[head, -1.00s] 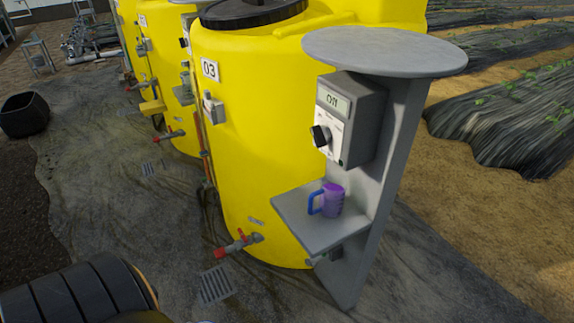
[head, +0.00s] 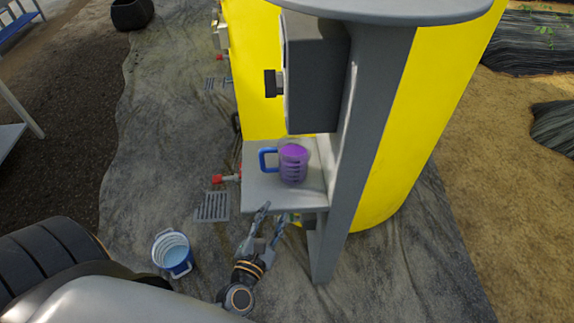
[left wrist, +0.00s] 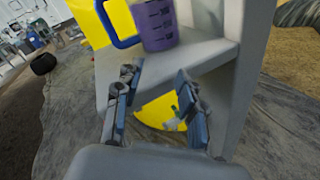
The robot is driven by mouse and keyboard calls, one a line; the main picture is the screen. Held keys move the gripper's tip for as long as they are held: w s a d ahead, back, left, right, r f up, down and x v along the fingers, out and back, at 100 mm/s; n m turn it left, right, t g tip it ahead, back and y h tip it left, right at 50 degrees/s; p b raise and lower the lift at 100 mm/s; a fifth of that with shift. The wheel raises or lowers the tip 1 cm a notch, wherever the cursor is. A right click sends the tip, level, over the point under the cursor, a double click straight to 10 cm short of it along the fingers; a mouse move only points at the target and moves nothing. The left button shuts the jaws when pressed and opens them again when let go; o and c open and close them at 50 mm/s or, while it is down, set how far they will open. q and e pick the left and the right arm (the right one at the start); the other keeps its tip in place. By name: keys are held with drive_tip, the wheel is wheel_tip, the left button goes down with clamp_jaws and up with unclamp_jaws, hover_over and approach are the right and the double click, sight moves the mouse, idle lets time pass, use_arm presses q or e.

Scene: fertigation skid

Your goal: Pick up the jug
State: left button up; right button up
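The purple jug (head: 293,163) with a blue handle stands upright on a small grey shelf (head: 262,187). Its handle points left in the head view. In the left wrist view the jug (left wrist: 158,25) is at the top, cut off by the frame edge. My left gripper (head: 273,208) is open and empty, just in front of the shelf and below the jug. Its two fingers show apart in the left wrist view (left wrist: 153,88), with the shelf edge and jug beyond them. The jug is not touched. My right gripper is not in view.
A grey post (head: 362,130) rises right of the shelf, with a control box (head: 318,85) above the jug. A yellow tank (head: 420,110) stands behind. A blue and white bucket (head: 173,254) and a drain grate (head: 212,207) are on the ground left.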

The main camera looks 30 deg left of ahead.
sight(261, 161)
use_arm(q)
drive_tip(key=a+r+n+y, duration=0.4)
drive_tip(key=r+n, duration=0.2)
drive_tip(key=n, duration=0.3)
drive_tip(key=x, duration=0.3)
drive_tip(key=p+x, duration=0.1)
drive_tip(key=x, duration=0.3)
drive_tip(key=shift+a+f, duration=0.1)
drive_tip(key=shift+f, duration=0.1)
drive_tip(key=shift+w+a+p, duration=0.2)
drive_tip(key=shift+w+p, duration=0.1)
drive_tip(key=shift+w, duration=0.15)
drive_tip(key=x, duration=0.5)
drive_tip(key=shift+s+a+f, duration=0.15)
drive_tip(key=shift+a+f, duration=0.1)
drive_tip(key=shift+a, duration=0.05)
clamp_jaws()
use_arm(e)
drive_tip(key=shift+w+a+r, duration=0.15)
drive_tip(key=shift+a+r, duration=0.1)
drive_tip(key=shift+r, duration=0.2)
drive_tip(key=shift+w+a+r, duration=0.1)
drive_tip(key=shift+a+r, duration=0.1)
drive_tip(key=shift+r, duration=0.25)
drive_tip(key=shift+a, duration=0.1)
use_arm(q)
drive_tip(key=shift+r, duration=0.1)
